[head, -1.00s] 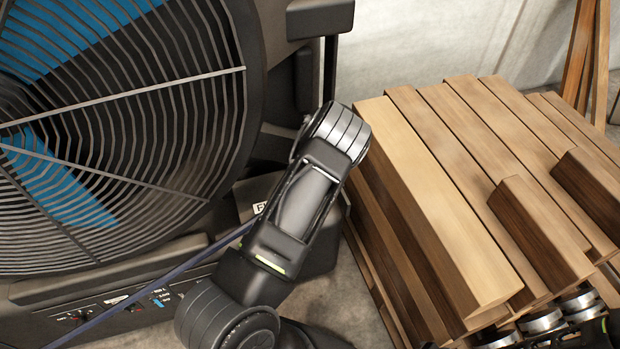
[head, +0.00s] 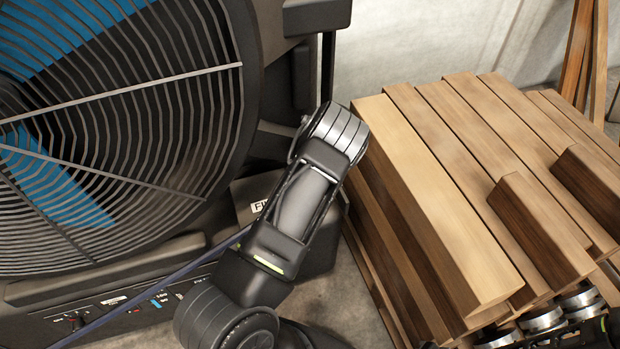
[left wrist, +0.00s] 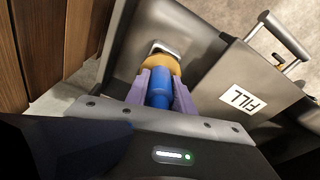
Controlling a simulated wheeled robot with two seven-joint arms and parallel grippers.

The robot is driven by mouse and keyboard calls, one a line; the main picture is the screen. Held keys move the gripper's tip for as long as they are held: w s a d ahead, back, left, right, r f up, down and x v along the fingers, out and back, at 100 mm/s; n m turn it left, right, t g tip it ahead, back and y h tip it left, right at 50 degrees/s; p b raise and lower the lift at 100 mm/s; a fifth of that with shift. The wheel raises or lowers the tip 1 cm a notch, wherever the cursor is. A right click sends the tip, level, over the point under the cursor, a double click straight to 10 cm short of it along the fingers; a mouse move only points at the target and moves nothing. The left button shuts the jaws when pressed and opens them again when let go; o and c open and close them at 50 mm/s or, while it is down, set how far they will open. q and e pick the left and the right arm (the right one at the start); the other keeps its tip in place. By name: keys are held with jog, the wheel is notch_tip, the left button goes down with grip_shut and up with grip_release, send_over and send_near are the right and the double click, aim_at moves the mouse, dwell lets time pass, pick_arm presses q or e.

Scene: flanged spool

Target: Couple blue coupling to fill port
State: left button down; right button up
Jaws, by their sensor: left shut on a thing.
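In the left wrist view my left gripper (left wrist: 160,83) has its purple fingers shut on the blue coupling (left wrist: 159,93). A brass-coloured ring (left wrist: 161,65) sits just beyond the coupling, in line with it, with a pale metal piece (left wrist: 166,48) behind it against a dark grey housing. I cannot tell whether the ring belongs to the coupling or the port, or whether they are joined. A white FILL label (left wrist: 244,100) is on the housing to the right; part of it shows in the head view (head: 258,207). My arm hides the gripper and coupling there. My right gripper is out of view.
A large caged fan (head: 110,150) stands at left in the head view. A dark blue hose (head: 165,282) crosses in front of its base. Stacked timber (head: 440,190) stands close to the right of my left arm. A metal handle (left wrist: 282,45) rises beside the label.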

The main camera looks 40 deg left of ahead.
pick_arm(q)
jog(key=shift+s+d+f+b, duration=0.1)
jog(key=shift+s+f+b, duration=0.2)
jog(key=shift+f, duration=0.3)
jog(key=c, duration=1)
grip_release()
jog(key=r, duration=0.5)
jog(key=d+r, duration=0.1)
jog(key=r, duration=0.2)
jog(key=shift+b, duration=0.4)
jog(key=shift+d, duration=0.1)
